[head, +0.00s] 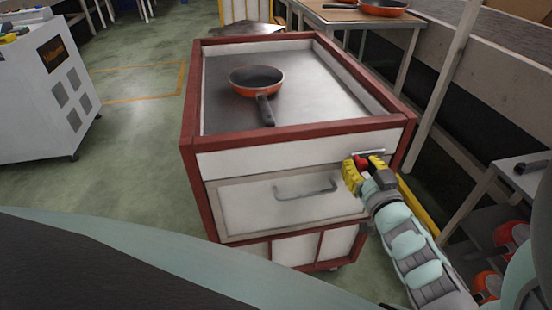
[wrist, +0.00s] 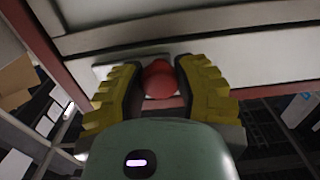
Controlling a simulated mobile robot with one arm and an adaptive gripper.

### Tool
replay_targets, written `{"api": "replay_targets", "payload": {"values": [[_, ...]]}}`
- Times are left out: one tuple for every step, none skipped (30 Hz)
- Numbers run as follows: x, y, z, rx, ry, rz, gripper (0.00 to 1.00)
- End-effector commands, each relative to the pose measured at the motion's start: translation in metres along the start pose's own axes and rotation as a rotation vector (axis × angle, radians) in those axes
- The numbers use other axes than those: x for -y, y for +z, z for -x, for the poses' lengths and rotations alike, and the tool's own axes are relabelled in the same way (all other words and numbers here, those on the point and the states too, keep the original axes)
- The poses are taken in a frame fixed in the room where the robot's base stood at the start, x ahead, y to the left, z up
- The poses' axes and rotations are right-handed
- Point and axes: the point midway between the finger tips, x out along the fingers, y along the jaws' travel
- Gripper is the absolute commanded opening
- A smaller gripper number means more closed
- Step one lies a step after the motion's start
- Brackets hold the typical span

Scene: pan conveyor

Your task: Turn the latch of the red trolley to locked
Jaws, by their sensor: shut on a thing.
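The red trolley (head: 187,130) has a red frame, white panels and a grey tray top. Its latch (head: 361,162) is a red knob on a pale plate at the upper right of the front face. In the wrist view the red latch knob (wrist: 159,80) sits between the two yellow fingers. My gripper (head: 358,173) is shut on the knob, close against the trolley's front. The fingers hide the sides of the knob, and I cannot tell which way the latch is turned.
An orange pan (head: 257,80) with a dark handle lies on the trolley top. A drawer handle (head: 306,188) sticks out left of my gripper. A white cabinet (head: 45,90) stands at the left. A table (head: 525,175) and more orange pans (head: 510,233) are at the right. Green floor is open left of the trolley.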

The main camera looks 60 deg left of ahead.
Motion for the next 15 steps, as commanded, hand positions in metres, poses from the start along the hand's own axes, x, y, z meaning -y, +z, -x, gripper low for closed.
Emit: {"api": "replay_targets", "payload": {"values": [[0.0002, -0.0003, 0.0, -0.001, -0.001, 0.0, 0.0], [0.0001, -0.0002, 0.0, -0.001, 0.0, 0.0, 0.0], [0.0001, -0.0004, 0.0, -0.001, 0.0, -0.001, 0.0], [0.0, -0.0005, 0.0, -0.001, 0.0, -0.002, 0.0], [0.0, -0.0007, 0.0, -0.001, 0.0, -0.003, 0.0], [-0.0001, -0.0008, 0.0, 0.0, 0.0, -0.007, 0.0], [-0.0001, -0.0009, 0.0, 0.0, 0.0, -0.012, 0.0], [-0.0002, -0.0011, 0.0, 0.0, 0.001, -0.017, 0.0], [-0.0003, -0.0013, 0.0, 0.001, 0.001, -0.027, 0.0], [-0.0004, -0.0013, 0.0, 0.002, 0.002, -0.037, 0.0], [-0.0005, -0.0015, 0.0, 0.003, 0.002, -0.048, 0.0], [-0.0006, -0.0016, 0.0, 0.004, 0.003, -0.064, 0.0], [-0.0007, -0.0019, 0.0001, 0.004, 0.003, -0.078, 0.0], [-0.0006, -0.0023, 0.0001, 0.004, 0.002, -0.095, 0.0], [-0.0002, -0.0031, -0.0001, 0.003, 0.001, -0.121, 0.0]]}}
